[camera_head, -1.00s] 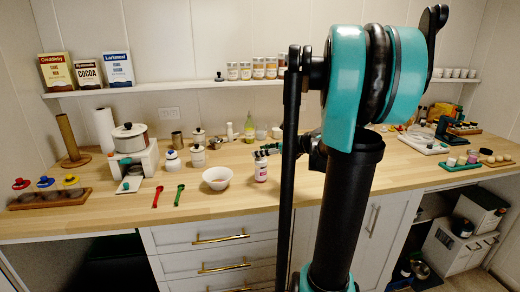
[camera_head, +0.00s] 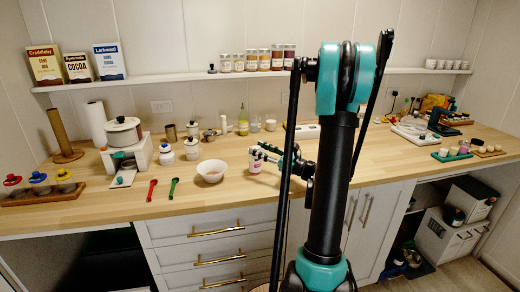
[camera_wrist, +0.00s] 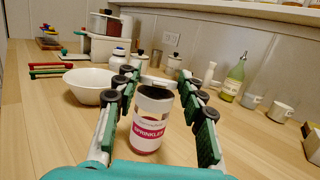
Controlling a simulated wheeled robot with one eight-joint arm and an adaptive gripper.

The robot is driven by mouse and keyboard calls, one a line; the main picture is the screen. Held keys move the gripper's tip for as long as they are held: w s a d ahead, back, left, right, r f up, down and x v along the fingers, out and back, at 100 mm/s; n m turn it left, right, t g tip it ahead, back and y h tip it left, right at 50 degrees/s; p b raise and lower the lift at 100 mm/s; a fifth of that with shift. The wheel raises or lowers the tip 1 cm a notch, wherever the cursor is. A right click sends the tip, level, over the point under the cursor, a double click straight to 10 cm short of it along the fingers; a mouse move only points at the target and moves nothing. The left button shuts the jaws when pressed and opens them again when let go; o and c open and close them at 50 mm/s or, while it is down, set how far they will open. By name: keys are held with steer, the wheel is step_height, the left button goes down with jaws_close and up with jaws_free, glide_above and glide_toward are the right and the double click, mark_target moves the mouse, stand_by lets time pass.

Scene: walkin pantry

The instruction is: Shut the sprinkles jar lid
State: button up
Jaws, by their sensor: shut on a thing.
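The sprinkles jar (camera_wrist: 148,128) stands upright on the wooden counter in the wrist view, with a white and pink-red label and a dark open top. Its pale lid (camera_wrist: 158,81) shows raised at the far side of the mouth, between the fingertips. My gripper (camera_wrist: 155,76) has its green-padded fingers on both sides of the jar's upper part and is shut on it. The exact contact is hard to see. In the head view the jar (camera_head: 255,160) is left of my gripper (camera_head: 270,155), which partly covers it.
A white bowl (camera_wrist: 90,84) stands just left of the jar. A green bottle (camera_wrist: 233,78) and cups (camera_wrist: 279,112) stand to the right. Red and green spoons (camera_head: 173,188) lie further left. The counter in front of the bowl is clear.

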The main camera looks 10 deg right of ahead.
stand_by(0.5)
steer(key=o, duration=1.2)
steer(key=shift+f, duration=0.1)
steer(key=shift+v, duration=3.75)
